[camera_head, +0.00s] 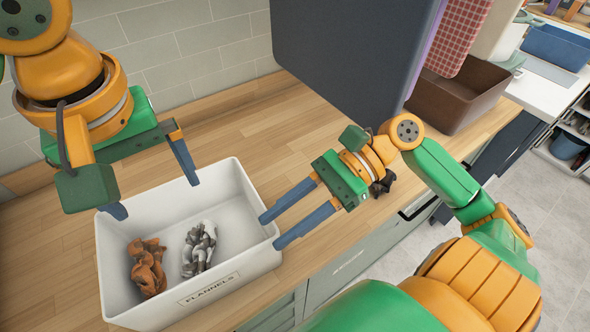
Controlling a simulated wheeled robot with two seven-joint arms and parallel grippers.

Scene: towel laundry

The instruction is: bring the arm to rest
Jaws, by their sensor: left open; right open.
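My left gripper (155,197) is at the upper left, pointing down over the white bin's back left part, open with nothing between its fingers. My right gripper (272,230) points left, with its fingertips over or at the bin's right rim; it is open and empty. The white bin (228,276), labelled FLANNELS, stands on the wooden counter. Inside it lie a crumpled brown-orange cloth (147,268) and a crumpled grey and white cloth (197,250), apart from each other and from both grippers.
A large dark grey panel or cloth (345,50) hangs behind my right arm. A red checked cloth (458,35) and a brown bin (455,100) are to its right. A dark crumpled item (384,184) lies partly hidden by my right wrist. The wooden counter (235,125) is clear behind the white bin.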

